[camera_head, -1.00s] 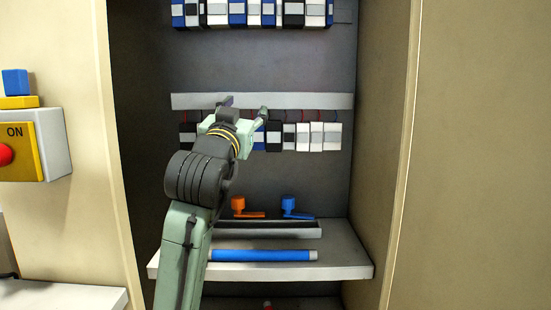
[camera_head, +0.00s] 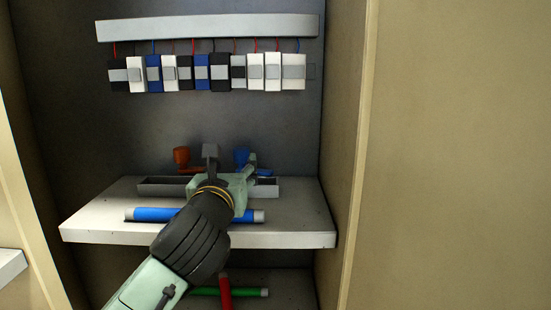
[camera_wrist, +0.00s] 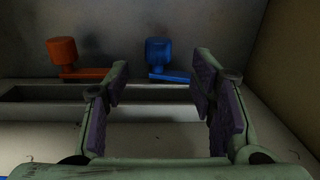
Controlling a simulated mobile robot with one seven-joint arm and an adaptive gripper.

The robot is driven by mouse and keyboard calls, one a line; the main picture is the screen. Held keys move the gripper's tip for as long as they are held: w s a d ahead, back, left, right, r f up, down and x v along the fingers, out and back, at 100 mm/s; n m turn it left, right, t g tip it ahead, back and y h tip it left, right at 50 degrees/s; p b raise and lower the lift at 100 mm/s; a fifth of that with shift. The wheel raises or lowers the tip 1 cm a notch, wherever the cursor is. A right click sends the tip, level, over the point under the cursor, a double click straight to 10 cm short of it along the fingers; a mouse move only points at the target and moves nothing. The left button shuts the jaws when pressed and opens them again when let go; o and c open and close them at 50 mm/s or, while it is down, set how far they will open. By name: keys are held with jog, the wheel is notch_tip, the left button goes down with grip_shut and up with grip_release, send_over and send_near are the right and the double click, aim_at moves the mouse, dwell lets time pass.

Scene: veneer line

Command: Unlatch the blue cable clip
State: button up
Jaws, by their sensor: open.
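The blue cable clip (camera_head: 242,158) stands at the back of the shelf, partly hidden by my gripper in the head view. I see no contact with the clip.
A similar orange clip (camera_head: 181,156) stands to the left. A grey trough (camera_head: 160,188) lies before the clips, and a blue tube (camera_head: 152,214) lies on the shelf (camera_head: 300,233). Breakers (camera_head: 203,72) hang above. The cabinet's right wall (camera_head: 338,150) is close.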

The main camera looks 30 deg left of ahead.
aim_at(240, 156)
jog(key=shift+a+f, duration=0.1)
jog(key=shift+f, duration=0.1)
jog(key=p+x, duration=0.2)
jog(key=x, duration=0.8)
jog(key=shift+w+a+r, duration=0.1)
jog(key=shift+w+a, duration=0.05)
jog(key=shift+w, duration=0.1)
jog(key=shift+c, duration=0.3)
grip_shut()
